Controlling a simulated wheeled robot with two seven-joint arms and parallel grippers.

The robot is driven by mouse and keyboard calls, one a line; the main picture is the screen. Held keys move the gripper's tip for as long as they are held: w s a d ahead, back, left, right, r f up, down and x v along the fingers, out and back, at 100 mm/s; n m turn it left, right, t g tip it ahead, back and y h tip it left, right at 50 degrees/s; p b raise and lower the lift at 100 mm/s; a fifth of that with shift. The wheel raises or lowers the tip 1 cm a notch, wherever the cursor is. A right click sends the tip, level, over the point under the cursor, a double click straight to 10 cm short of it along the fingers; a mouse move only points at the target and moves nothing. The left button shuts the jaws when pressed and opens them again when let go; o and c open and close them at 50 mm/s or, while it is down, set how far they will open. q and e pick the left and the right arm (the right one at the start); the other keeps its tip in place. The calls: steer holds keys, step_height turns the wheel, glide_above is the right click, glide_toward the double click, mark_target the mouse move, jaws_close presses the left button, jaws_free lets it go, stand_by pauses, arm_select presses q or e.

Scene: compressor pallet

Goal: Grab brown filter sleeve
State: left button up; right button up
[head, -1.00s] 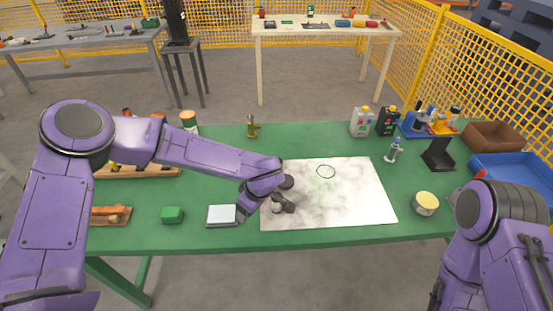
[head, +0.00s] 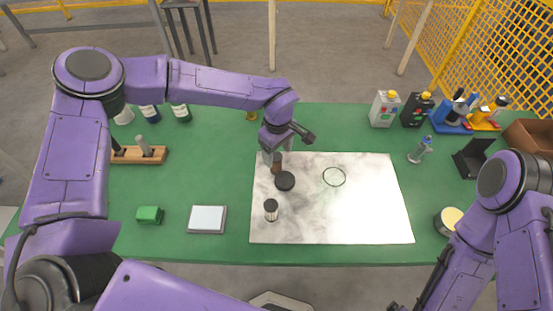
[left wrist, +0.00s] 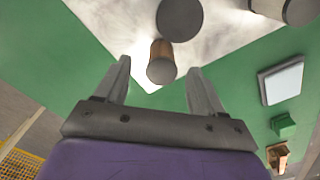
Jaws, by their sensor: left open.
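The brown filter sleeve (head: 277,163) stands near the back left corner of the marbled mat, partly hidden by my left gripper (head: 284,146). In the left wrist view the brown sleeve (left wrist: 161,65) has a dark round end and appears between the two fingertips, near their tips. My left gripper is open, and I see no grip on the sleeve. Only a dark tip of my right gripper (head: 396,305) shows at the bottom edge; its jaws cannot be made out.
A black round cap (head: 285,181) is close in front of the sleeve. A dark-capped cylinder (head: 270,210) stands on the mat (head: 350,225). A white-topped tray (head: 207,219) and green block (head: 149,215) lie left. The mat's right part is clear.

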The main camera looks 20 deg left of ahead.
mark_target(277, 164)
arm_select(q)
step_height(277, 164, down, 6)
steer(key=shift+a+r+p, duration=0.15)
steer(key=shift+p, duration=0.9)
steer(key=shift+f, duration=0.2)
steer(key=shift+s, duration=0.15)
steer(key=c, duration=1.1)
steer(key=shift+c, duration=0.2)
